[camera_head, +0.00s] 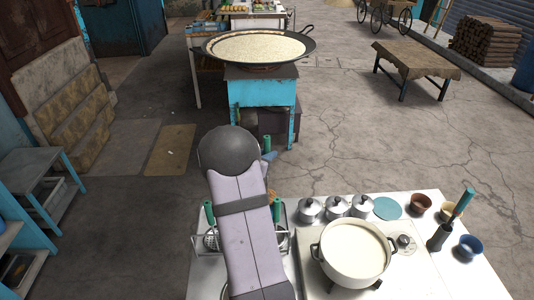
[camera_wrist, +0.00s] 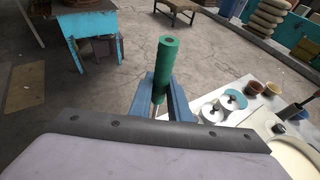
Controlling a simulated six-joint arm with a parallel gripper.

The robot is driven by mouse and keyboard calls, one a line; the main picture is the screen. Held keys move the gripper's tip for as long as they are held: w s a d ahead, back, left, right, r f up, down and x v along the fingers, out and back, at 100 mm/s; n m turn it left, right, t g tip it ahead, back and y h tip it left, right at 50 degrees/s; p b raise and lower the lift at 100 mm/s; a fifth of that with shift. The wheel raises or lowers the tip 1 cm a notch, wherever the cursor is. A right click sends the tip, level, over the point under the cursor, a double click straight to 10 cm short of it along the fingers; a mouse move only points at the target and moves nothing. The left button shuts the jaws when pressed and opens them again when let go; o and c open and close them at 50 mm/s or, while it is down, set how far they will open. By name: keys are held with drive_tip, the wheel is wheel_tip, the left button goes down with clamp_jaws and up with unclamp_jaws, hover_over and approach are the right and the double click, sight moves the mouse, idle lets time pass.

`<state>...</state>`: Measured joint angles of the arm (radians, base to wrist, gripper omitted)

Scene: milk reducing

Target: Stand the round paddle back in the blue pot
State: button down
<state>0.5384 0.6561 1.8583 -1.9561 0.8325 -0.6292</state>
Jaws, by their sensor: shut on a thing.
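My gripper (camera_wrist: 161,92) has its blue fingers closed around an upright green handle (camera_wrist: 165,62), which I take to be the round paddle's. The handle's top also shows in the head view (camera_head: 267,143), just past the far edge of the white table. The paddle's lower end is hidden behind my wrist and fingers. A small blue pot (camera_head: 470,247) stands at the table's right edge, apart from my gripper. Beside it is a dark holder (camera_head: 438,238) with a teal-handled tool (camera_head: 463,202) leaning in it.
A wide milk pan (camera_head: 256,48) sits on a blue stove (camera_head: 262,90) beyond.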

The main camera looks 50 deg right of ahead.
drive_tip(key=shift+f+b, duration=1.05)
drive_tip(key=shift+f, duration=0.8)
drive_tip(key=shift+f+b, duration=2.3)
drive_tip(key=shift+b, duration=0.2)
drive_tip(key=c, duration=1.6)
unclamp_jaws()
drive_tip(key=shift+f, duration=0.1)
drive_tip(key=shift+a, duration=0.1)
drive_tip(key=b+v, duration=0.2)
drive_tip(key=v, duration=0.5)
drive_tip(key=shift+s+r+b, duration=0.1)
drive_tip(key=shift+r+b, duration=0.1)
drive_tip(key=shift+b, duration=0.1)
